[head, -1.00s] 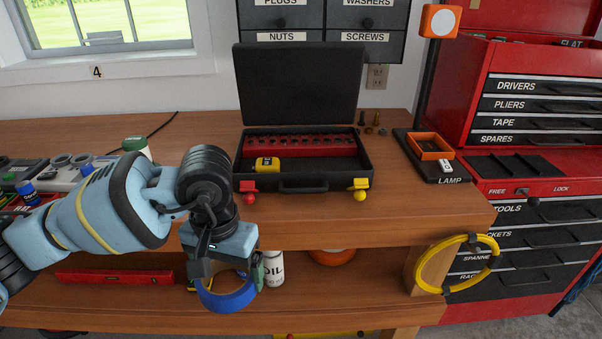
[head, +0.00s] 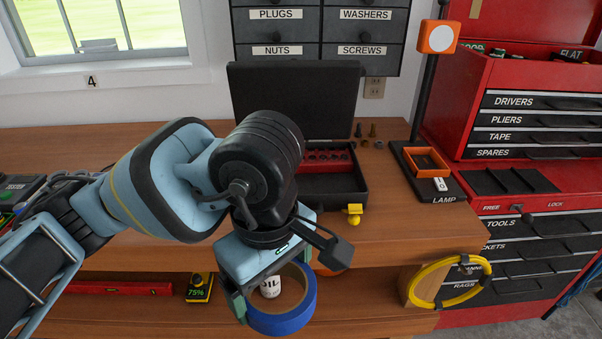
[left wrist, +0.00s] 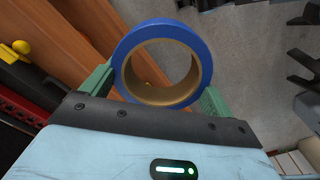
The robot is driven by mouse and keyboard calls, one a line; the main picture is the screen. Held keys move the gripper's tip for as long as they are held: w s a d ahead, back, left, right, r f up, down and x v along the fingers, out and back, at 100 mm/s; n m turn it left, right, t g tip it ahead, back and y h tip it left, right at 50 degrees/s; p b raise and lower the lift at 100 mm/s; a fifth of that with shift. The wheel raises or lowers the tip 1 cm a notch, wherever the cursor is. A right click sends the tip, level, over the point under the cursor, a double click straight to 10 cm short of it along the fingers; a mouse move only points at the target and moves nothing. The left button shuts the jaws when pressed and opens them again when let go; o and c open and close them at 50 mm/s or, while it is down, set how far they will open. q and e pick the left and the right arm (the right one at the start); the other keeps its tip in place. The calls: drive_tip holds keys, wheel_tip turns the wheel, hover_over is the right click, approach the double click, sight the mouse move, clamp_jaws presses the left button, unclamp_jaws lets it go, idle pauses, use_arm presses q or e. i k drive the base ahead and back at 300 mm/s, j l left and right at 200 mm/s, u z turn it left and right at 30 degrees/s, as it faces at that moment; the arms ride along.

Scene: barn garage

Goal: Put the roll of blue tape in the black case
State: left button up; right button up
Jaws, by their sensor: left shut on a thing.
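The roll of blue tape (head: 285,322) hangs in my left gripper (head: 272,292), in front of the bench's front edge. In the left wrist view the blue roll (left wrist: 157,30) sits between the two green fingers of my left gripper (left wrist: 157,92), which press on opposite sides of it. The black case (head: 300,95) stands open on the bench top behind my arm, its lid upright at the back. My right gripper is in neither view.
A yellow ring (head: 418,290) hangs at the bench's right end. A white can (head: 270,287) and a yellow-black device (head: 199,288) are on the lower shelf.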

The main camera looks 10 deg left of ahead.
sight(325, 190)
drive_tip(key=i, duration=1.25)
